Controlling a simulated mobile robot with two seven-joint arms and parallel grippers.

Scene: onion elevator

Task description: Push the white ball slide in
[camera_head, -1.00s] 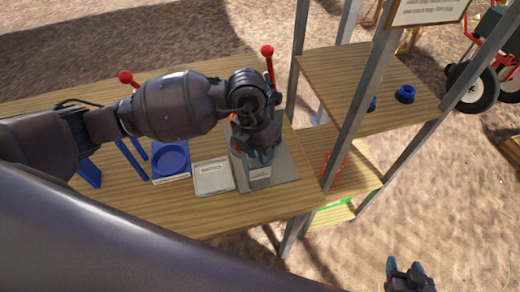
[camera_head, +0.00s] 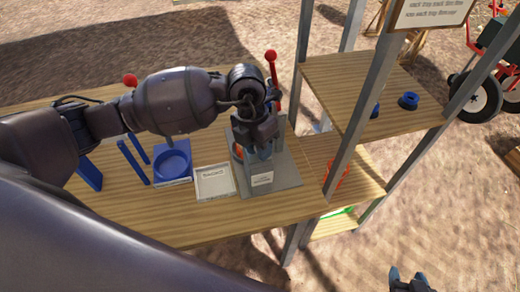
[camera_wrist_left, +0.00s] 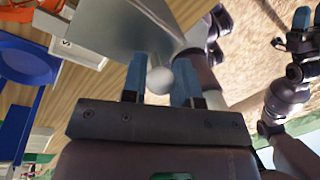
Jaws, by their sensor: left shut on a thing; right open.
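The white ball (camera_wrist_left: 159,80) shows in the left wrist view between the blue fingertips of my left gripper (camera_wrist_left: 160,82), beside a grey metal plate (camera_wrist_left: 125,25). In the head view my left gripper (camera_head: 258,150) is over the grey device (camera_head: 285,172) on the table, and it hides the ball there. The left gripper is shut on the white ball. The slide itself cannot be made out clearly. My right gripper (camera_head: 410,282) is open and empty at the bottom right, off the table; it also shows in the left wrist view (camera_wrist_left: 298,40).
A white labelled tray (camera_head: 213,183) and a blue round dish (camera_head: 173,164) stand left of the device. A red-knobbed lever (camera_head: 272,75) rises behind it. A metal-framed shelf (camera_head: 345,85) with blue rings (camera_head: 408,101) stands close on the right.

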